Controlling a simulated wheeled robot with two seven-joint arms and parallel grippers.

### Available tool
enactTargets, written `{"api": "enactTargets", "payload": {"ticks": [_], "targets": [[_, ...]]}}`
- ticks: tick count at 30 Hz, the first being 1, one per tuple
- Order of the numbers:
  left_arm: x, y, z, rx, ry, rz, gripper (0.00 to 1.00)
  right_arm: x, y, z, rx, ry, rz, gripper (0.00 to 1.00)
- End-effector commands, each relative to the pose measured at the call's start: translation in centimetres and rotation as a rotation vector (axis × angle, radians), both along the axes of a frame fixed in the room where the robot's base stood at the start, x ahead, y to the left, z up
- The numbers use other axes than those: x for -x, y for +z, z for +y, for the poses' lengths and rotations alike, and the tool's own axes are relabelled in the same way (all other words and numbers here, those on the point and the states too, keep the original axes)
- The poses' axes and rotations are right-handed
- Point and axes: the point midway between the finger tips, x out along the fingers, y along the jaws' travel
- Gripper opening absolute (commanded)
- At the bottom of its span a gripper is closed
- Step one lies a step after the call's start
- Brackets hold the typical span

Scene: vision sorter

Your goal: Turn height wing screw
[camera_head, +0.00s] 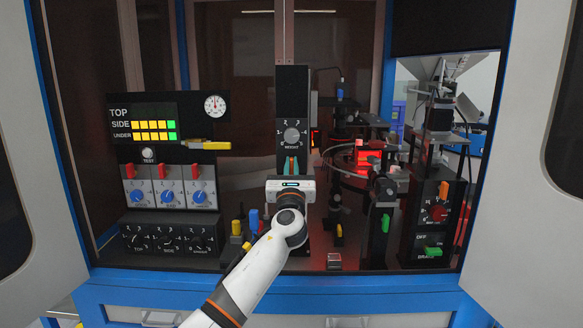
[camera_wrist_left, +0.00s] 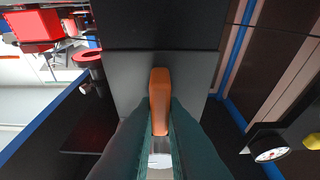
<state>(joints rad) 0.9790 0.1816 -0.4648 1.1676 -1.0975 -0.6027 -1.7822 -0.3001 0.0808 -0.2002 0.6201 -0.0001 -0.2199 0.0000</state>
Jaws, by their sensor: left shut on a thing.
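The black height column (camera_head: 291,85) stands upright in the middle of the head view, with a round grey dial (camera_head: 291,134) and a number scale on its face. My left gripper (camera_head: 291,165) is just below this dial, against the front of the column. In the left wrist view an orange wing screw (camera_wrist_left: 159,90) stands between the two dark teal fingers (camera_wrist_left: 159,125). The fingers are shut on it, one on each side. In the head view the gripper hides most of the screw. My right gripper is in neither view.
A panel with yellow and green lights (camera_head: 153,130), a gauge (camera_head: 214,106) and several knobs is at left. A red-lit glass disc (camera_head: 368,158) is right of the column. A control box with a red knob (camera_head: 438,212) is at far right. White doors (camera_head: 540,130) stand open.

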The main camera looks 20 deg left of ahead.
Motion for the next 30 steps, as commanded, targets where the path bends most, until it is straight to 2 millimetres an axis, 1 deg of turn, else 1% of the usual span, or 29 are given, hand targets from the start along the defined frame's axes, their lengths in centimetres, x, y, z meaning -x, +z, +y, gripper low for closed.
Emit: {"api": "enactTargets", "payload": {"ticks": [5, 11, 21, 30], "targets": [[0.0, -0.1, -0.1, 0.025, -0.001, -0.007, 0.00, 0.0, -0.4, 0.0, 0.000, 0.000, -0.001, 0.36], [0.0, -0.3, 0.0, 0.115, -0.001, -0.033, 0.00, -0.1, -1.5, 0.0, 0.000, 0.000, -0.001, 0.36], [0.0, -0.4, 0.0, 0.398, -0.001, -0.114, 0.00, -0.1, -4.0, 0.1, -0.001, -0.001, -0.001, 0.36], [0.1, -0.3, 0.1, 0.673, -0.001, -0.192, 0.00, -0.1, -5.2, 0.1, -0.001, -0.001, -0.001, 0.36]]}}
